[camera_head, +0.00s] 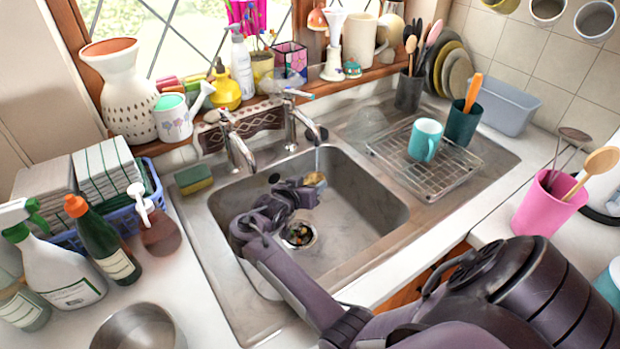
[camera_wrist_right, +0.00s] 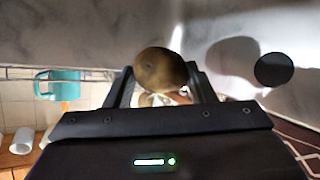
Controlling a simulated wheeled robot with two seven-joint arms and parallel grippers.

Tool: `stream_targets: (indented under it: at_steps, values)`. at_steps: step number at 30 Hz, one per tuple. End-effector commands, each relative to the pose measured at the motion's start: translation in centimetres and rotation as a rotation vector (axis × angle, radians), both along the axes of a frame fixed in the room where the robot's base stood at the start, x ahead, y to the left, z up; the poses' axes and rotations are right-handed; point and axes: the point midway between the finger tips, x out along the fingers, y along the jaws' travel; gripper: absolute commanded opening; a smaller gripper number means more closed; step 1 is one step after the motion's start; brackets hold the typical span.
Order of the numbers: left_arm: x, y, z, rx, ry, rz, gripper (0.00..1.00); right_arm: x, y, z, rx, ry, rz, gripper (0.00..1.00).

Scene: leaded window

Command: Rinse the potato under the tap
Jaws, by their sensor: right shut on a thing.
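The potato (camera_head: 315,180) is a small brown lump inside the sink, held by my right gripper (camera_head: 308,184). In the right wrist view the potato (camera_wrist_right: 160,70) sits between the two fingers of the gripper (camera_wrist_right: 165,85), which are shut on it. The right-hand tap (camera_head: 291,115) has a thin stream of water (camera_head: 317,158) coming down onto or right beside the potato; I cannot tell exactly which. The left-hand tap (camera_head: 236,145) shows no water. The potato is above the floor of the steel sink (camera_head: 350,205). My left gripper is not in view.
A wire rack (camera_head: 400,165) with a teal mug (camera_head: 425,140) stands on the drainer at right. A green sponge (camera_head: 193,178) lies left of the sink. Bottles, including a dark green one (camera_head: 100,240), crowd the left counter. The plughole (camera_head: 299,235) is below my right arm.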

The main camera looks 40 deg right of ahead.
Motion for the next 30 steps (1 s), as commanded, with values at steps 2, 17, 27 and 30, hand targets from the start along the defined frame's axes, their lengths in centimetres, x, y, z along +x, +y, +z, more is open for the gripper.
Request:
stream_targets:
  at_steps: [2,17,27,30]
  values:
    - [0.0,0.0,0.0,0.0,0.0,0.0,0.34,0.0,0.0,0.0,-0.001,0.0,0.0,0.25]
    - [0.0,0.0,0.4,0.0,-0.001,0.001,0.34,-0.3,-0.5,0.1,0.0,0.0,-0.001,0.25]
    - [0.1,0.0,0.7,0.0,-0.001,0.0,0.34,-0.5,-1.1,0.0,-0.001,0.0,0.0,0.25]
    - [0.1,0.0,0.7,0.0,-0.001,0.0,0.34,-0.5,-1.0,0.0,-0.001,-0.001,0.0,0.25]
